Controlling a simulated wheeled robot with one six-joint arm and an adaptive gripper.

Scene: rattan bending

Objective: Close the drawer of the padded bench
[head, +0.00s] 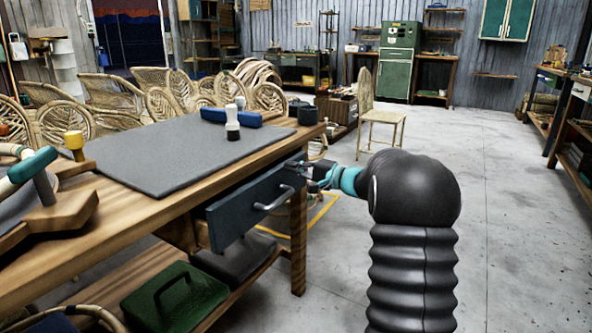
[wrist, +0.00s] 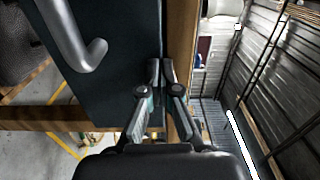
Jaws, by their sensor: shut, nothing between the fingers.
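The padded bench is a wooden workbench with a grey pad (head: 185,150) on its top. Its dark blue-grey drawer (head: 240,212) has a silver bar handle (head: 275,200), and its front stands out from the bench under the top. My gripper (head: 302,170) is shut and empty at the far right end of the drawer front. In the wrist view the fingertips (wrist: 161,72) are at the edge of the drawer front (wrist: 122,85), beside the handle (wrist: 78,38). I cannot tell whether they touch it. The inside of the drawer is hidden.
A green toolbox (head: 175,297) lies on the bench's lower shelf. White and dark cylinders (head: 233,125) and a blue object (head: 231,118) stand on the top. A rattan chair (head: 380,110) stands behind. The concrete floor to the right is clear.

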